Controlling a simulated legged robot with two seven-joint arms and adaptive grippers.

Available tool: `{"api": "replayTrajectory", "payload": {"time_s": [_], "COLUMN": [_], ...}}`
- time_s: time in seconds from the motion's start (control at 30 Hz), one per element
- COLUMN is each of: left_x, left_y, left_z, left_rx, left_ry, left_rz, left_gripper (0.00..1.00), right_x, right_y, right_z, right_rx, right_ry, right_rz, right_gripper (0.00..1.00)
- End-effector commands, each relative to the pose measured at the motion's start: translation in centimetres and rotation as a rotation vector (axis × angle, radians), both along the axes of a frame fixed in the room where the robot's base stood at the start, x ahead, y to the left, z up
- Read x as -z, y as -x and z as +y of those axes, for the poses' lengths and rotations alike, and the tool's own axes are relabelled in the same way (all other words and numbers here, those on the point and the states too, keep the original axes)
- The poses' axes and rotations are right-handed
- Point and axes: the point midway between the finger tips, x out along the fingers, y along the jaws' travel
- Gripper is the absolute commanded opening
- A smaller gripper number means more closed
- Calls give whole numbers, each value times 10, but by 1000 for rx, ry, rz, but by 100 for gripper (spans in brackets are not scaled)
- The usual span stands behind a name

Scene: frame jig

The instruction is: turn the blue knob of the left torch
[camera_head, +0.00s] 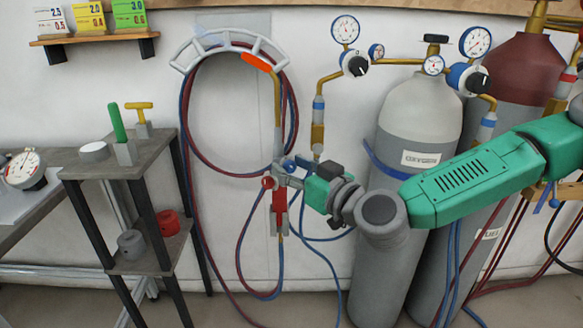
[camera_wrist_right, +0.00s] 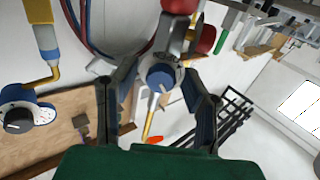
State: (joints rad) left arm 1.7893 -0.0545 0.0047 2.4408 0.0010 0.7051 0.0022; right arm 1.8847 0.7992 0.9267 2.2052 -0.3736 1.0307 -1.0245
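The left torch (camera_head: 279,205) hangs upright on the wall, with a brass tube (camera_head: 277,110) and an orange tip (camera_head: 257,62) at the top. Its blue knob (camera_head: 288,165) is partly hidden by my right gripper (camera_head: 293,176). In the right wrist view the blue knob (camera_wrist_right: 160,78) lies between the two fingers of my right gripper (camera_wrist_right: 162,75), which are apart with gaps beside the knob. No clear contact shows. The torch's red knob (camera_head: 268,182) is on the other side of its body. My left gripper is not in view.
A grey hose hanger (camera_head: 228,42) with red and blue hoses surrounds the torch. The grey oxygen cylinder (camera_head: 415,115) and a dark red cylinder (camera_head: 522,75) stand at right, behind my right arm. A dark shelf stand (camera_head: 120,162) is at left. Regulator gauges (camera_head: 345,30) are above.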

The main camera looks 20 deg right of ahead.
Motion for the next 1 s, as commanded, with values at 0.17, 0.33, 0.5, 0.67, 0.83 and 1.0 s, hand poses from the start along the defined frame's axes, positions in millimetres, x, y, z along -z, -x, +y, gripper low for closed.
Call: {"api": "replayTrajectory", "payload": {"time_s": [0.17,0.33,0.5,0.67,0.83,1.0], "left_x": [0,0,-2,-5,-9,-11], "left_y": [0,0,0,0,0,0], "left_z": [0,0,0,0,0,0], "left_rx": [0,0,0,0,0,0], "left_ry": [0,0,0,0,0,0], "left_rz": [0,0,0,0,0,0], "left_gripper": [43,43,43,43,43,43], "right_x": [0,0,0,-1,-1,-1], "right_y": [0,0,0,0,0,-1], "right_z": [0,0,0,-1,-1,-2], "right_rx": [0,1,1,1,1,2], "right_ry": [0,-5,-46,-127,-241,-358], "right_rz": [0,3,25,70,130,194], "right_gripper": [0,0,0,0,0,0]}}
